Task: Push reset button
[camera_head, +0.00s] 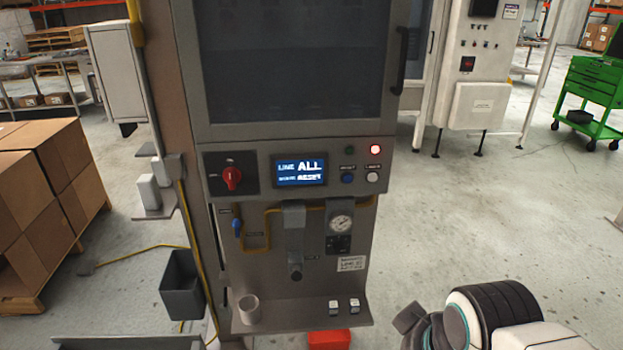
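A machine's control panel (300,172) stands in the middle of the head view, under a dark window. On its right side are a blue button (347,179) and a white button (372,177), side by side. The small labels above them are too blurred to read surely, so I cannot tell which one is marked reset. Above them are a dark green lamp (349,150) and a lit red-white lamp (375,149). My gripper (409,318) seems to be the dark grey end of my arm at the lower right, well below the panel and apart from it. Its fingers are not clear.
Left of the buttons are a lit screen (299,170) and a red rotary switch (232,178). A gauge (341,223) and a shelf with a cup (249,309) are below. Stacked boxes (40,190) stand left. A green cart (592,90) stands far right.

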